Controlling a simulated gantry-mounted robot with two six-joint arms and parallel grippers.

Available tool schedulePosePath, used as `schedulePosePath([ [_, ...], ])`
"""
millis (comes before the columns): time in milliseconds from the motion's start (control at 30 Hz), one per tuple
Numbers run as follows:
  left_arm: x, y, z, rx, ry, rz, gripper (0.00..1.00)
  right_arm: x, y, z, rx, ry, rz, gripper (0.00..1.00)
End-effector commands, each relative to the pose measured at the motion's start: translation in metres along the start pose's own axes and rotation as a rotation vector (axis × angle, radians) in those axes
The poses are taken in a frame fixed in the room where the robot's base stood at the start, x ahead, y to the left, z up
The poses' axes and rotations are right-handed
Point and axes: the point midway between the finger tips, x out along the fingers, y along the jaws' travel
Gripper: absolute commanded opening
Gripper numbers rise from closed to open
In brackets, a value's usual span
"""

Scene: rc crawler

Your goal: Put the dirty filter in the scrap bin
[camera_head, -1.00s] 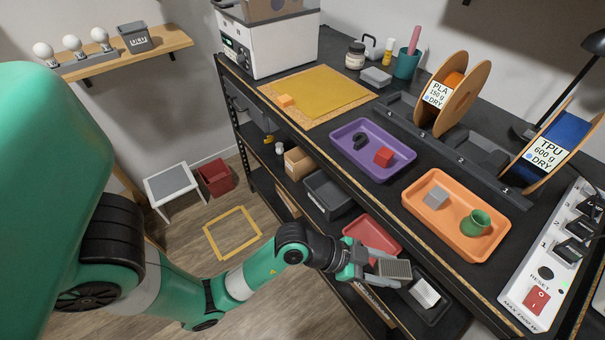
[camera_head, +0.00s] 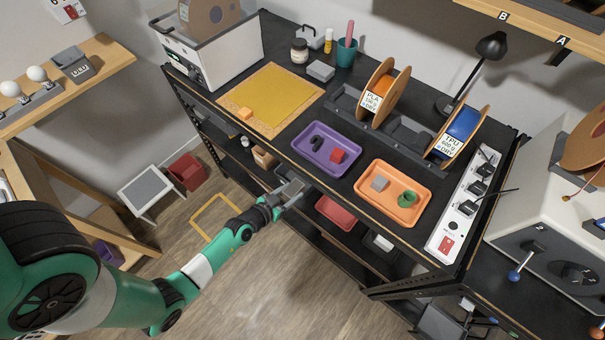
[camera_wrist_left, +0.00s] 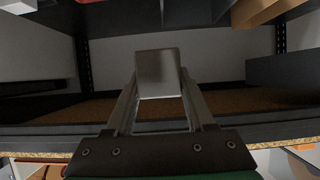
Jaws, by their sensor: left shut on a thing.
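My left gripper (camera_head: 283,198) is shut on a flat grey block, the dirty filter (camera_head: 292,188). It holds the filter in the air at the front edge of the dark workbench, at about lower-shelf height. In the left wrist view the filter (camera_wrist_left: 158,72) sits between the two fingertips (camera_wrist_left: 158,95), with a shelf behind it. A dark red open bin (camera_head: 187,172) stands on the floor at the left, well apart from the gripper; no label on it is readable. My right gripper is not in view.
A small white-framed stand (camera_head: 146,193) is beside the red bin, and a yellow square outline (camera_head: 213,219) lies on the floor. Purple (camera_head: 326,150) and orange (camera_head: 393,193) trays are on the benchtop. A red tray (camera_head: 336,212) is on the shelf below. The floor in front is clear.

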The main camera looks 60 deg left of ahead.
Motion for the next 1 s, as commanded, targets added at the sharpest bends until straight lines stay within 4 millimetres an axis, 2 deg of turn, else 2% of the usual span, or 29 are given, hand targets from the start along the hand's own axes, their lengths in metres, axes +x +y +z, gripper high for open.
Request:
schedulePosePath([
  [167, 0.025, -0.016, 0.011, -0.003, 0.008, -0.005, 0.00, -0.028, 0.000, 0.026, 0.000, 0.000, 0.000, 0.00],
  [400, 0.086, -0.061, 0.015, -0.001, 0.008, -0.004, 0.00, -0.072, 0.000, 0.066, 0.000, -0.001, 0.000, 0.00],
  [533, 0.114, -0.076, 0.034, 0.000, 0.005, 0.000, 0.00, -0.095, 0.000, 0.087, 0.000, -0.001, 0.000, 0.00],
  [667, 0.128, -0.085, 0.040, 0.000, 0.002, 0.001, 0.00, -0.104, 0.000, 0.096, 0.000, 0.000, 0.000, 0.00],
  [867, 0.130, -0.087, 0.038, 0.000, 0.002, 0.002, 0.00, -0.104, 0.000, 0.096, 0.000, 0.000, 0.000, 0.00],
  [1000, 0.144, -0.093, 0.051, -0.001, 0.003, 0.001, 0.00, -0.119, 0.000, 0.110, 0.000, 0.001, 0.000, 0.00],
])
